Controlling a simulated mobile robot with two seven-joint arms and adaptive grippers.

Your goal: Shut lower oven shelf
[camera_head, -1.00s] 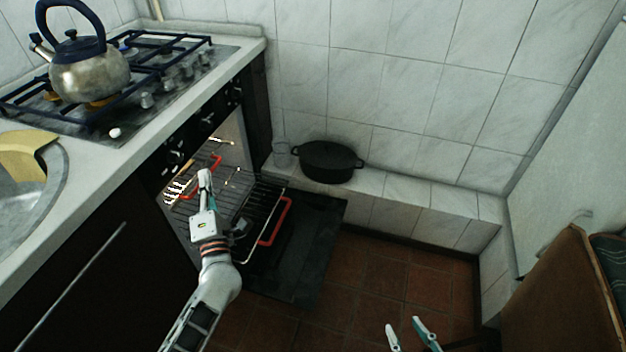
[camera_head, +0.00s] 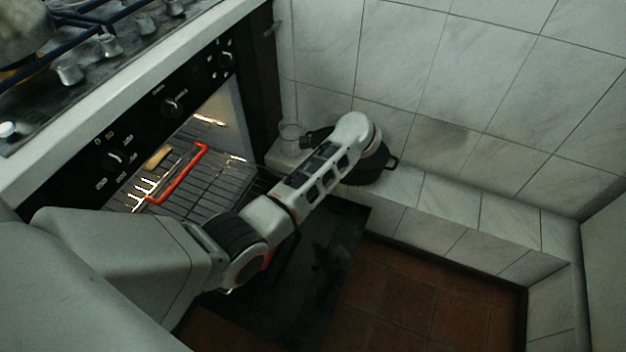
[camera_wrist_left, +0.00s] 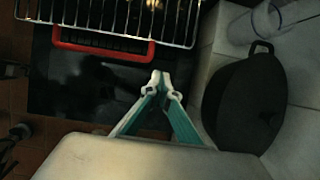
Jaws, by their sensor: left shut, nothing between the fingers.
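The oven stands open on the left, its dark door (camera_head: 335,245) folded down. The lower shelf (camera_head: 232,180) is a wire rack standing out over the door, partly hidden by my left arm. A red handle (camera_head: 180,175) shows higher, inside the oven. In the left wrist view, a wire rack (camera_wrist_left: 110,18) with a red handle (camera_wrist_left: 105,41), apparently the lower shelf, is at the top. My left gripper (camera_wrist_left: 160,80) is shut and empty, apart in the picture from the handle's right end; my arm hides it in the head view. My right gripper is not in view.
A black pot (camera_wrist_left: 240,102) stands on the tiled ledge (camera_head: 445,210), close to my left wrist; my arm partly covers it in the head view. A clear glass (camera_head: 290,137) stands beside it. Oven knobs (camera_head: 172,105) line the panel above. Red floor tiles (camera_head: 430,300) are clear.

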